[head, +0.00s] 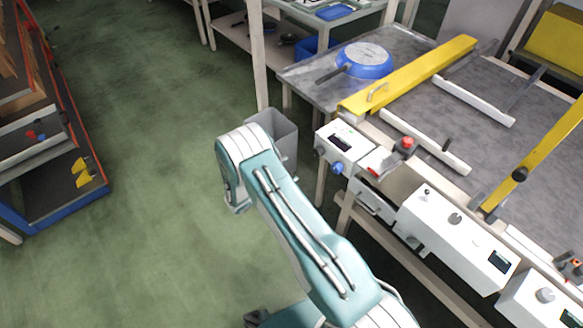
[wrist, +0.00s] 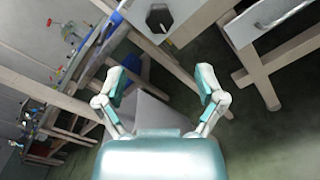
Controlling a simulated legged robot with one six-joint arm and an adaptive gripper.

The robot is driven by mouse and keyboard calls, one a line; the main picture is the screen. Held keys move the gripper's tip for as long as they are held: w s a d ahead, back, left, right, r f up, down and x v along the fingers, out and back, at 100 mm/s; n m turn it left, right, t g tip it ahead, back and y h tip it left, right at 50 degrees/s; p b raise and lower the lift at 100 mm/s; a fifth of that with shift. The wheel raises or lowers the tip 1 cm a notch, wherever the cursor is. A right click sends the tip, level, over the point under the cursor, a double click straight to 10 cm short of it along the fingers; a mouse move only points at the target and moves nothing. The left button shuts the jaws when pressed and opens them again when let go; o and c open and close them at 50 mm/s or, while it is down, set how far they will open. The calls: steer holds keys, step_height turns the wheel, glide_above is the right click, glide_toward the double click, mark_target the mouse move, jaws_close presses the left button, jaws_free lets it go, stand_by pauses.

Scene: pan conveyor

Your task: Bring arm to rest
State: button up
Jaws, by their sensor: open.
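My gripper (wrist: 160,84) is open in the wrist view, with its two fingers spread wide and nothing between them. My teal and white arm (head: 300,225) rises from the bottom of the head view and bends over at its upper end, above the green floor and left of the conveyor table. The fingers are not clearly visible in the head view.
A blue pan (head: 365,62) lies upside down on the grey conveyor table (head: 425,55). A grey bin (head: 283,140) stands just beyond my arm. White control boxes (head: 458,236) line the table's near edge. A shelf (head: 75,150) stands left; the floor between is clear.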

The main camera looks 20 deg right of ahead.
steer(key=s+d+r+m+g+y, duration=0.25)
steer(key=s+r+m+g, duration=0.2)
steer(key=r, duration=0.65)
steer(key=s+d+r+m+g+y, duration=0.1)
steer(key=s+r+m+g+y, duration=0.3)
steer(key=r, duration=0.8)
steer(key=s+a+r+m+t+y, duration=0.1)
steer(key=s+a+r+t+y, duration=0.1)
steer(key=s, duration=0.5)
steer(key=s+a+r+m+t+y, duration=0.2)
steer(key=s+a+r+t+y, duration=0.1)
steer(key=s+r, duration=0.4)
steer(key=s+a+r+m+t+y, duration=0.2)
steer(key=s+r+y, duration=0.3)
steer(key=s, duration=0.3)
steer(key=shift+a+t, duration=0.65)
steer(key=shift+a, duration=0.25)
